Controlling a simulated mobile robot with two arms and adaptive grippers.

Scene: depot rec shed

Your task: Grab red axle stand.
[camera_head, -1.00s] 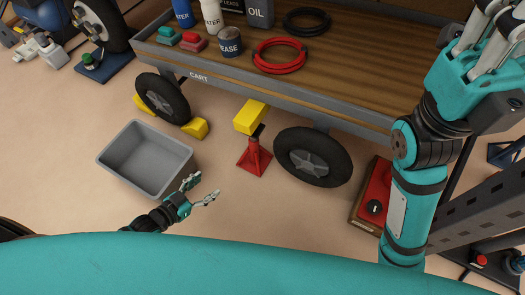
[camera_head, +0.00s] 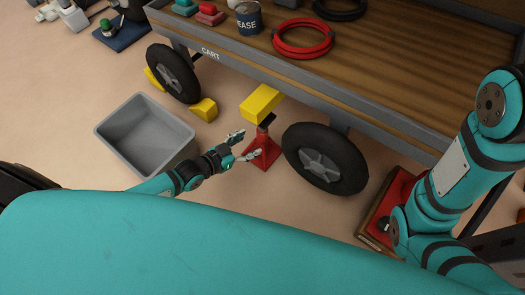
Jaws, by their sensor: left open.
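The red axle stand (camera_head: 264,150) stands upright on the floor beside the cart's near edge, between its two near wheels. A yellow block (camera_head: 262,103) sits at its top, just under the cart edge. My left gripper (camera_head: 246,146) is open and empty, with its fingers at the left side of the stand and partly overlapping it in the picture. I cannot tell whether they touch it. My right arm shows at the right, but its gripper is out of view.
A grey bin (camera_head: 146,134) stands on the floor left of my left gripper. The cart (camera_head: 250,72) carries red (camera_head: 303,38) and black hoses and a can. Its wheels (camera_head: 325,158) flank the stand. A yellow chock (camera_head: 204,109) lies by the left wheel. A red box (camera_head: 385,205) sits at right.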

